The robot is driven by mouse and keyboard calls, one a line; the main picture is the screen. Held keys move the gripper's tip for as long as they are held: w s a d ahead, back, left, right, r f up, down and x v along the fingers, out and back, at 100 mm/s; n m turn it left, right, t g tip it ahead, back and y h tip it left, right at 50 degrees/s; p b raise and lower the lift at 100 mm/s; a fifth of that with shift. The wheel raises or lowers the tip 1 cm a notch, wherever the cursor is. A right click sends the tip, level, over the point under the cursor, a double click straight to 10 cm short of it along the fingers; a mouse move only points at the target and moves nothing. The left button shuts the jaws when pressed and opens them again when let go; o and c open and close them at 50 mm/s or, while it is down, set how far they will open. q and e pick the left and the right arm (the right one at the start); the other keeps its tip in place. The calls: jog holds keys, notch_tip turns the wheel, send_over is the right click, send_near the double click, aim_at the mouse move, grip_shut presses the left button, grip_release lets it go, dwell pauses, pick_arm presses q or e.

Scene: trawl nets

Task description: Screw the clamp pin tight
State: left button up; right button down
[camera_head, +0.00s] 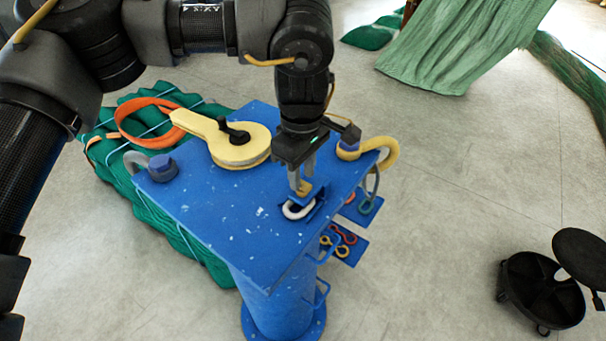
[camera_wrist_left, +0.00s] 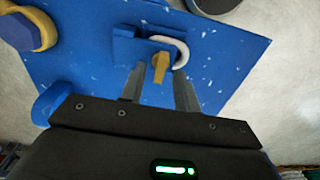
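The clamp pin's gold tab (camera_head: 303,187) stands at a small blue bracket on the blue table top (camera_head: 215,225). The tab (camera_wrist_left: 160,67) also shows in the left wrist view, beside a white curved shackle (camera_wrist_left: 180,47). The shackle (camera_head: 297,211) lies at the table's front right edge in the head view. My left gripper (camera_head: 301,178) points down over the bracket. Its fingers (camera_wrist_left: 160,75) are open, one on each side of the gold tab, with visible gaps; I cannot tell how deep the tab sits between them. My right gripper is not in view.
A yellow block (camera_head: 235,143) and a grey shackle with blue pin head (camera_head: 163,167) sit on the table. A yellow hook-shaped shackle (camera_head: 380,152) is at the right corner. Small coloured rings (camera_head: 340,240) hang below. Green netting (camera_head: 185,235) lies behind left. A black stool (camera_head: 540,290) stands right.

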aim_at(303, 182)
pick_arm(q)
notch_tip(303, 182, up, 10)
jog(key=b, duration=0.2)
jog(key=shift+s+f, duration=0.1)
